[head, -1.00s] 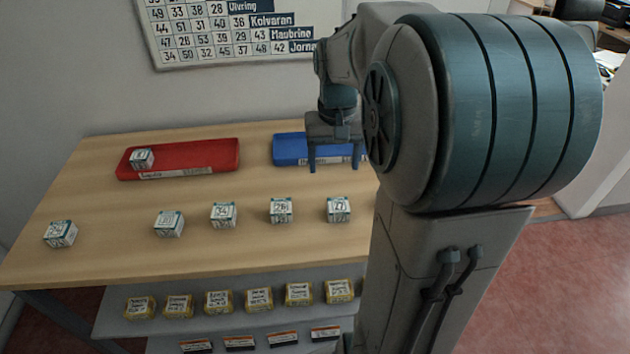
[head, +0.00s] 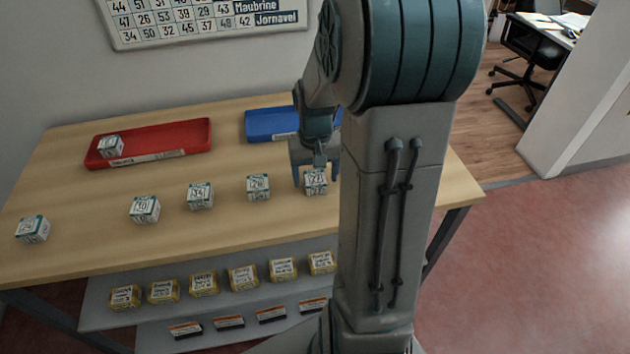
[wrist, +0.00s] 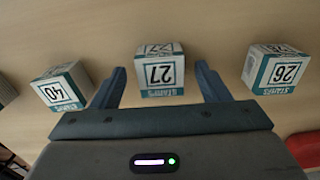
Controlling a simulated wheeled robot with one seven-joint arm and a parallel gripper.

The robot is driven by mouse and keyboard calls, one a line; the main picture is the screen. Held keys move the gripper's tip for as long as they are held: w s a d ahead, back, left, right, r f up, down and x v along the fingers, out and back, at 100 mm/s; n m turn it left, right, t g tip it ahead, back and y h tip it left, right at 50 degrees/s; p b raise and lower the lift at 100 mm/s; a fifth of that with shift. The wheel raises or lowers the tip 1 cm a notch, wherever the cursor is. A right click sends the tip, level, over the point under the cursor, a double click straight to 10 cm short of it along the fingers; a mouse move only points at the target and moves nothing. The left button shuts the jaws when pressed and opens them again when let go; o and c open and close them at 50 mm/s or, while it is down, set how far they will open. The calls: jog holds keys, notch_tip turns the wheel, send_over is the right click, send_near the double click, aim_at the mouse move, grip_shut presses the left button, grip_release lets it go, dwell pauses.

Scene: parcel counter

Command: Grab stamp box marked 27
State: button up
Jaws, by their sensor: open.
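The stamp box marked 27 (head: 316,183) is a small white cube with teal edging, sitting on the wooden counter at the right end of the visible row. In the wrist view my gripper (wrist: 160,80) has one finger to the left and one to the right of the box. I cannot tell whether the fingertips are fully down at its height.
The box marked 26 (wrist: 279,70) and the box marked 40 (wrist: 60,88) flank it. Boxes 34 (head: 200,196) and 30 (head: 145,209) stand farther left. A red tray (head: 185,138) holding one box and a blue tray (head: 265,125) lie behind. Yellow packs (head: 204,285) fill a lower shelf.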

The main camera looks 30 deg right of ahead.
jog(key=shift+f, duration=0.8)
jog(key=c, duration=1.1)
jog(key=shift+r, duration=0.15)
